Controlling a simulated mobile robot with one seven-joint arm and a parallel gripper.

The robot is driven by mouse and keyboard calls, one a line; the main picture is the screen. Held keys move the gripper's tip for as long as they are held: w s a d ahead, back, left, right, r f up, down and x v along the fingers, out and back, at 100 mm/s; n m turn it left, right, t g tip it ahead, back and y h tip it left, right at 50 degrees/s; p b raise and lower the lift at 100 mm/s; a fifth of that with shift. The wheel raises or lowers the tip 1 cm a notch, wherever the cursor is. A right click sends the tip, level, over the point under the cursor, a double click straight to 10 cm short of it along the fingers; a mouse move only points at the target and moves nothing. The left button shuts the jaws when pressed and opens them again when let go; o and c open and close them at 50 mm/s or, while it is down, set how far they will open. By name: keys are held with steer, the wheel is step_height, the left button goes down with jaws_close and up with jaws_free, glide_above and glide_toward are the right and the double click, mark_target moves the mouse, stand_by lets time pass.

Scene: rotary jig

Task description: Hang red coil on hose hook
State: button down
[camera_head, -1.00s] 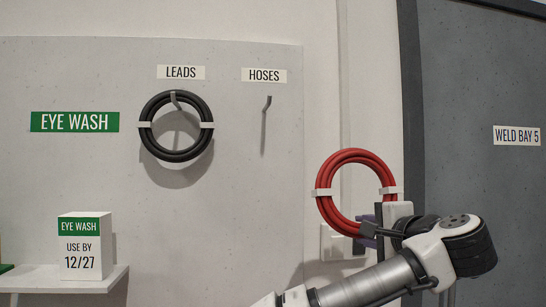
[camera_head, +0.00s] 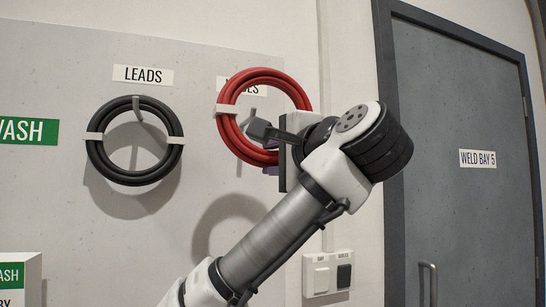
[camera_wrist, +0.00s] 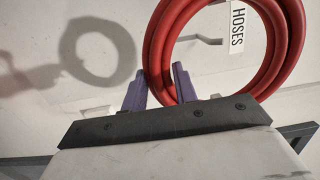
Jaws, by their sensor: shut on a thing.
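The red coil (camera_head: 262,77) is a ring of red hose with pale ties. My gripper (camera_head: 272,170) holds it at its lower right, in front of the board. In the wrist view the coil (camera_wrist: 158,60) meets the purple fingers of my gripper (camera_wrist: 160,84), which are shut on its rim. The hose hook (camera_head: 252,113) shows through the coil's opening in the head view; it also shows through the ring in the wrist view (camera_wrist: 205,41). The coil's shadow lies well to the lower left, so the coil looks apart from the board. I cannot tell its distance from the hook.
A black coil (camera_head: 98,158) hangs on the leads hook (camera_head: 137,108) to the left. The HOSES label (camera_wrist: 237,27) is partly covered by the red coil in the head view. A switch box (camera_head: 318,280) is below right, and a grey door (camera_head: 455,90) stands at the right.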

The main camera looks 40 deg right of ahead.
steer(key=shift+w+d+p, duration=0.2)
steer(key=shift+w+p, duration=0.55)
steer(key=shift+w, duration=0.1)
steer(key=shift+w+d+f+p, duration=0.1)
steer(key=shift+w+d+p, duration=0.2)
steer(key=shift+w, duration=0.7)
steer(key=shift+w+d+f+p, duration=0.15)
steer(key=shift+w+d, duration=0.1)
steer(key=shift+w, duration=0.75)
steer(key=shift+w+d+f+p, duration=0.2)
steer(key=shift+w+d+f, duration=0.2)
steer(key=shift+w, duration=0.9)
steer(key=shift+w+d+f+p, duration=0.25)
steer(key=shift+w+f, duration=0.15)
steer(key=shift+w, duration=0.85)
steer(key=shift+w+d+f+p, duration=0.2)
steer(key=shift+w+d+f, duration=0.2)
steer(key=shift+w, duration=0.9)
steer(key=c, duration=1)
jaws_free()
steer(key=shift+c, duration=0.2)
